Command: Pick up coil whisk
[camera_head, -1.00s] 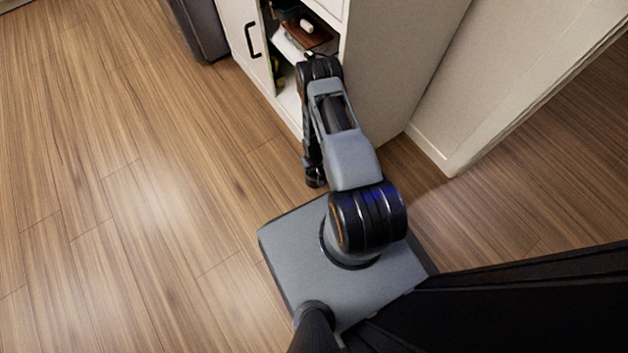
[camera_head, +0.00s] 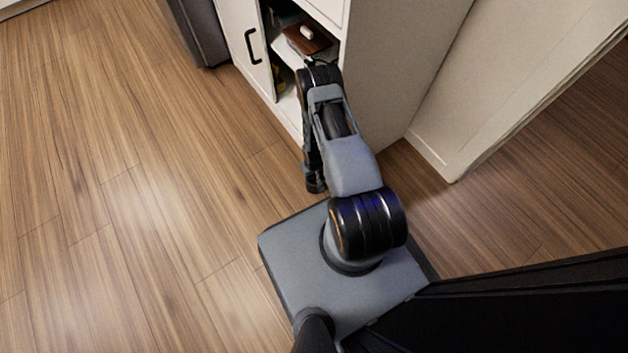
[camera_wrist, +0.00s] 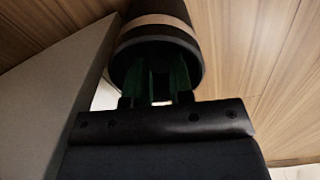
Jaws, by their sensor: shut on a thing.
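In the wrist view, a thick dark cylinder with a tan band (camera_wrist: 160,25) fills the top middle, right at my jaws. I take it to be the coil whisk, though no coil shows clearly. My gripper (camera_wrist: 158,85) is shut on it; greenish dark strips run between the jaws and its near end. In the head view my arm reaches to the open cabinet (camera_head: 390,60). There, my own wrist and arm hide the jaws and the held thing.
A brown item with a small white piece on it (camera_head: 306,33) lies on the cabinet shelf. The cabinet door with its black handle (camera_head: 254,46) is left of the opening. A white wall edge (camera_head: 450,165) stands to the right. Wooden floor (camera_head: 130,200) is clear at left.

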